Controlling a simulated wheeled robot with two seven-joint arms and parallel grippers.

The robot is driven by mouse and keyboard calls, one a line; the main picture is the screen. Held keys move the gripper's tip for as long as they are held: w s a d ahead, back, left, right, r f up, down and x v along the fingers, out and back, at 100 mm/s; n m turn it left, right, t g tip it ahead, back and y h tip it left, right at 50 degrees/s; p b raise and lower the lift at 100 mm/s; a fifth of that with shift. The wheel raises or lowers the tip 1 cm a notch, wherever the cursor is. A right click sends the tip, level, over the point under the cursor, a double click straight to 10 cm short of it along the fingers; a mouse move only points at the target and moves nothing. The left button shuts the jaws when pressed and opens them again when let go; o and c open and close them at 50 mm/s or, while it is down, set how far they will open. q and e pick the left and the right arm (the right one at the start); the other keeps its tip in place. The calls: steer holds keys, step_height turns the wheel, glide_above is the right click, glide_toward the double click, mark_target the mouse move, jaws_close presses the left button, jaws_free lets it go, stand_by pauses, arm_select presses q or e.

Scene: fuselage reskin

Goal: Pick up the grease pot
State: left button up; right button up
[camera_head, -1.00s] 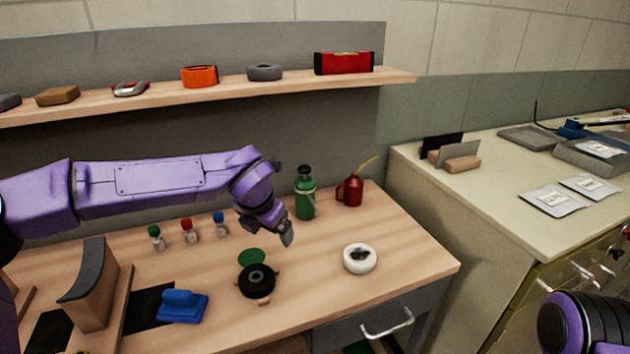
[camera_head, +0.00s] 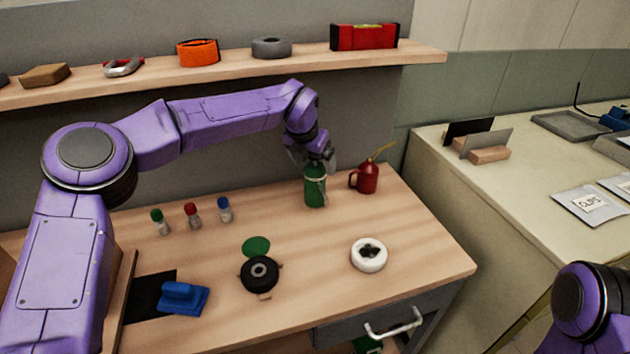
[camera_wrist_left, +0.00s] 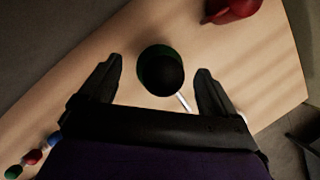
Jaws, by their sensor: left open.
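The green pot with a dark top (camera_head: 315,190), which I take to be the grease pot, stands upright near the back of the wooden bench. My left gripper (camera_head: 320,160) is just above it, pointing down and hiding part of its top. In the left wrist view the pot's round dark top (camera_wrist_left: 161,72) shows between the two spread fingers of the left gripper (camera_wrist_left: 159,66), with gaps on both sides. A thin pale strip shows beside the pot. My right gripper is out of view.
A red oil can (camera_head: 367,178) stands close to the pot's right. Small capped bottles (camera_head: 193,215), a black disc-shaped part (camera_head: 259,273), a white ring (camera_head: 369,254) and a blue block (camera_head: 182,298) lie on the bench. A loaded shelf (camera_head: 220,74) runs above.

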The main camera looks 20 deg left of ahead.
arm_select(q)
steer(key=shift+w+d+f, duration=0.25)
steer(key=shift+w+f, duration=0.35)
steer(key=shift+w, duration=0.2)
steer(key=shift+s+a, duration=0.1)
steer(key=shift+c, duration=1)
jaws_close()
steer(key=shift+r, duration=0.1)
